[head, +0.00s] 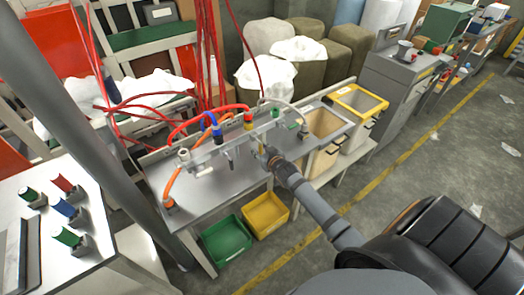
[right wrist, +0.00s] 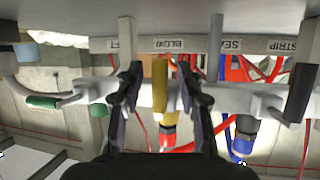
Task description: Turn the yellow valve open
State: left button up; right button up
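The yellow valve handle (right wrist: 160,85) hangs between the two fingers of my right gripper (right wrist: 160,92) in the right wrist view. A gap shows on each side, so the fingers are around it and seem not to press on it. In the head view my right gripper (head: 264,156) is at the front of the grey pipe rail on the bench, and it hides most of the handle. A yellow-orange fitting (head: 249,117) with an orange hose stands just behind. My left gripper is not in view.
The metal bench (head: 215,185) carries other fittings, including a blue one (head: 217,133) and a white one (head: 184,155), close by on the rail. A green bin (head: 226,240) and a yellow bin (head: 266,214) sit below. Open floor (head: 420,180) lies to the right.

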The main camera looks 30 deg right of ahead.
jog(key=v, duration=1.2)
jog(key=s+d+f+g, duration=0.2)
jog(key=s+f, duration=0.1)
jog(key=f, duration=0.6)
jog(key=s+d+f+g+h, duration=0.15)
jog(key=s+f, duration=0.25)
jog(key=f, duration=0.5)
jog(key=s+d+f+g, duration=0.2)
jog(key=s+f, duration=0.1)
jog(key=f, duration=0.6)
jog(key=s+a+f+g, duration=0.2)
jog(key=s+f, duration=0.4)
jog(key=s, duration=0.3)
jog(key=s+a+f+n+g+y, duration=0.1)
jog(key=s+a+f+g, duration=0.1)
jog(key=s+a+f, duration=0.2)
jog(key=s+a+f+g+y, duration=0.1)
jog(key=s+a+f+g, duration=0.1)
jog(key=s+f, duration=0.7)
jog(key=s+a, duration=0.1)
jog(key=s, duration=0.5)
jog(key=shift+s+a+f+n+g, duration=0.2)
jog(key=shift+a+f+n+g, duration=0.05)
jog(key=shift+f+n+g, duration=0.15)
jog(key=shift+s, duration=0.15)
